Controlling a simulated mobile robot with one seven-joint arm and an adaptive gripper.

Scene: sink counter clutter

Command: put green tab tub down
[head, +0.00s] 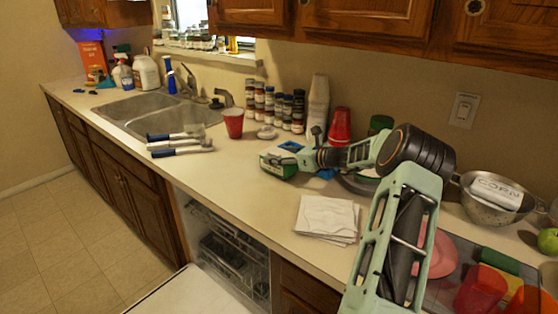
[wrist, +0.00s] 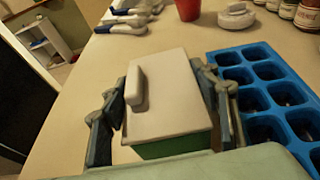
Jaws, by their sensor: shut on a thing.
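The green tab tub (head: 276,166) is a small box with green sides and a white lid, in the middle of the counter in the head view. In the wrist view its white lid (wrist: 167,105) with a raised tab faces me, and a strip of green side shows below. My gripper (head: 287,157) is shut on the tub, with one finger along each side. In the wrist view the gripper (wrist: 162,103) has the tub between its dark fingers. The tub looks level, at or just above the counter; I cannot tell whether its base touches.
A blue ice cube tray (wrist: 262,88) lies close on the tub's right. A red cup (head: 233,122), a white lidded item (head: 266,132) and spice jars (head: 270,106) stand behind. White-and-blue utensils (head: 180,147) lie left. Counter in front is clear up to the napkins (head: 327,217).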

